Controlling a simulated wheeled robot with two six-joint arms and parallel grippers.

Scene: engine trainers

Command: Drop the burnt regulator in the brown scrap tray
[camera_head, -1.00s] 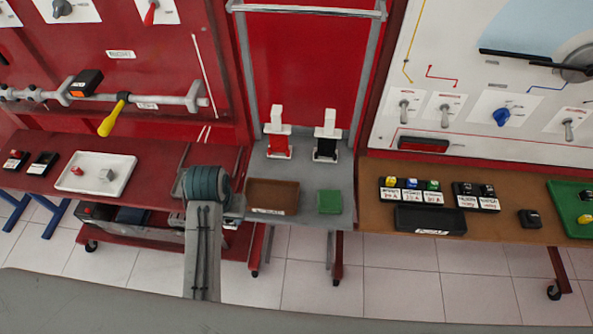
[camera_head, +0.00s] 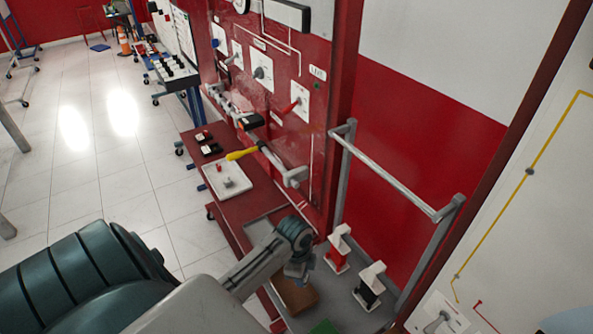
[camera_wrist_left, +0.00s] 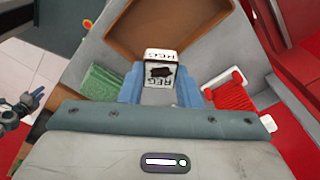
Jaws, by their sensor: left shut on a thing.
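My left gripper (camera_head: 297,270) reaches down over the grey bench; in the left wrist view its blue fingers (camera_wrist_left: 160,88) are shut on the regulator (camera_wrist_left: 160,70). The regulator is a small light block marked REG with a black scorch-like blotch on its face. The brown scrap tray (camera_head: 304,299) lies below and beside the gripper in the head view. In the left wrist view the tray (camera_wrist_left: 112,22) fills the top middle, just past the regulator. Whether the regulator is inside its rim I cannot tell.
A green block (camera_head: 323,327) is near the tray. A red-based stand (camera_head: 337,258) and a black-based stand (camera_head: 369,290) are close on the right. A white tray (camera_head: 235,188) and yellow screwdriver (camera_head: 242,154) are further back. A red panel (camera_head: 280,60) rises behind.

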